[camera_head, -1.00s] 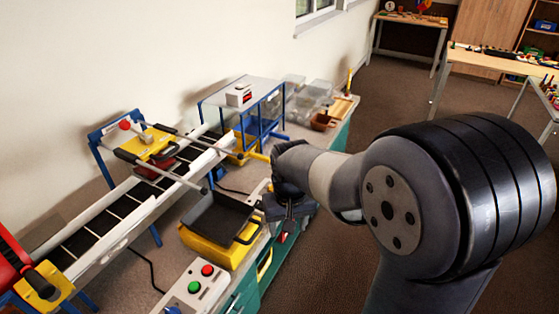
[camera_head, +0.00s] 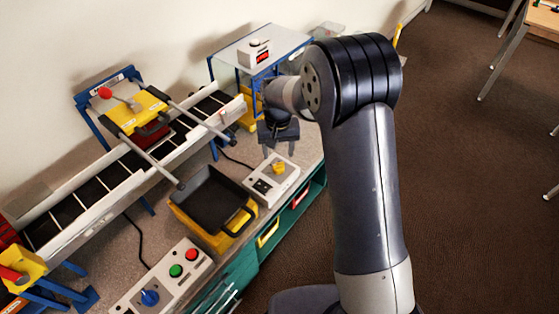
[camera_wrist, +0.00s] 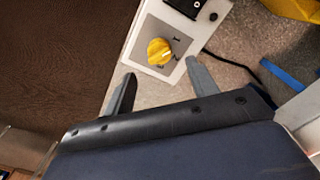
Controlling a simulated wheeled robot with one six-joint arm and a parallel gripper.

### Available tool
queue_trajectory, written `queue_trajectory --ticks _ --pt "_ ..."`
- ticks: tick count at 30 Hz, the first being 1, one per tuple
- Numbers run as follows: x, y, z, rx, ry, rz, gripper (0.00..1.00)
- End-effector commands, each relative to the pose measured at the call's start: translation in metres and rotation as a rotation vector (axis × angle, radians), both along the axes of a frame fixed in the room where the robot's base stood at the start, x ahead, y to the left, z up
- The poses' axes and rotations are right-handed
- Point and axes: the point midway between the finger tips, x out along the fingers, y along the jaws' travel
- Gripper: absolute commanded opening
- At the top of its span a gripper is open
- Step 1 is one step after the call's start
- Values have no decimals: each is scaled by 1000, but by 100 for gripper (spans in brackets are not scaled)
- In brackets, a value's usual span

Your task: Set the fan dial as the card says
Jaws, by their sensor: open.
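A yellow dial (camera_head: 279,168) sits on a white control box (camera_head: 263,200) on the bench. In the wrist view the dial (camera_wrist: 160,51) is on a grey plate with small numbers along its edge; its exact setting is hard to read. My gripper (camera_wrist: 160,72) is open and empty, its fingers apart, with the dial just beyond and between the tips in the picture. In the head view my gripper (camera_head: 279,135) hangs above and behind the box, apart from the dial. I see no card that I can identify as the instruction.
A black tray on a yellow base (camera_head: 205,228) stands left of the box. A conveyor (camera_head: 65,213) runs behind it. Another box with green and red buttons and a blue knob (camera_head: 149,297) is in front. A blue-framed table (camera_head: 235,47) stands behind.

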Motion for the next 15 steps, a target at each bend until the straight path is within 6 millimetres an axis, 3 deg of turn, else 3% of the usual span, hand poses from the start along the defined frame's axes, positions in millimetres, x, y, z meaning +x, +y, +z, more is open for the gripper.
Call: queue_trajectory --ticks 6,15 --pt "-1 -1 -40 -1 3 0 55" --pt "0 0 -63 0 0 0 55"
